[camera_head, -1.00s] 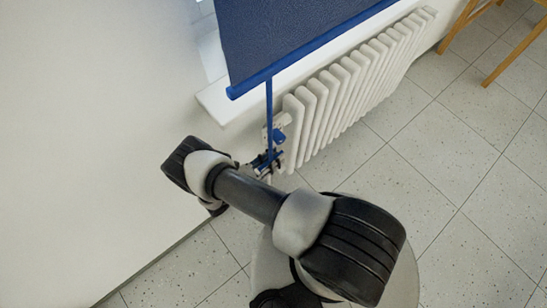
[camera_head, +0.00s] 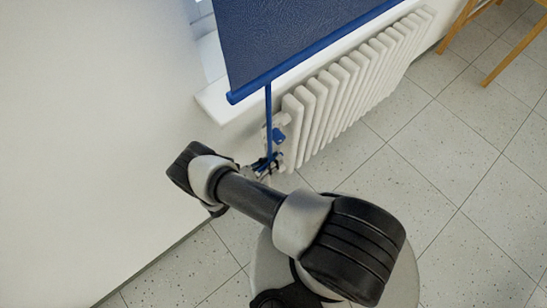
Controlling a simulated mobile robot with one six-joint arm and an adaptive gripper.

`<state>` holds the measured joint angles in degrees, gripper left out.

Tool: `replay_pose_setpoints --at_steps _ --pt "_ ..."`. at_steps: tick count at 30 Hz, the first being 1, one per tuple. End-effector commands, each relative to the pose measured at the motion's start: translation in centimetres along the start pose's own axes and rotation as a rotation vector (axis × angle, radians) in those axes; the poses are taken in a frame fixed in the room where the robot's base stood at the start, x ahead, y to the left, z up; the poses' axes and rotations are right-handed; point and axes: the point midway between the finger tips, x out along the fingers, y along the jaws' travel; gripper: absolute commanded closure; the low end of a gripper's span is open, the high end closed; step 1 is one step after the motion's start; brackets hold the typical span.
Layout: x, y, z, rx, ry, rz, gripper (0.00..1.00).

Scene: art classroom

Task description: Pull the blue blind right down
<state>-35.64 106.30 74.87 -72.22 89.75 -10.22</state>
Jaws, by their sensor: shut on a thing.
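The blue blind (camera_head: 288,40) hangs at the top of the view, with a blue bar (camera_head: 305,58) along its lower edge. The bar is near the height of the white window sill. A blue pull strap (camera_head: 268,120) hangs straight down from the bar near its left end. My gripper (camera_head: 268,164) is at the strap's lower end, beside the radiator's left end, and is shut on the strap. My arm partly hides the gripper, so its fingers show only in small part.
A white radiator (camera_head: 355,85) runs along the wall under the sill (camera_head: 222,100), close to my gripper, with a blue valve knob (camera_head: 278,135). Wooden furniture legs (camera_head: 500,50) stand at the upper right. The tiled floor (camera_head: 450,170) is clear at the right.

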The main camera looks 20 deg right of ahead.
Motion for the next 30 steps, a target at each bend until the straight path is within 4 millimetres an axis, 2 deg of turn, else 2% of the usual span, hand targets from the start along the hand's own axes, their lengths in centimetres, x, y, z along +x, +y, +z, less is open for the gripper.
replay_pose_setpoints --at_steps 3,6,16,17,18,24,30 --pt "-0.1 0.8 -1.7 0.004 0.003 0.01 1.0" --pt "-0.1 0.9 -2.4 0.006 0.003 0.011 1.0" --pt "-0.2 1.0 -2.5 0.006 0.003 0.011 1.0" --pt "-0.2 1.0 -2.5 0.006 0.003 0.011 0.84" --pt "-0.2 1.1 -2.5 0.006 0.003 0.011 0.81" --pt "-0.2 1.0 -2.5 0.007 0.003 0.009 0.68" --pt "-0.1 0.8 -2.6 0.004 0.002 0.006 0.67"
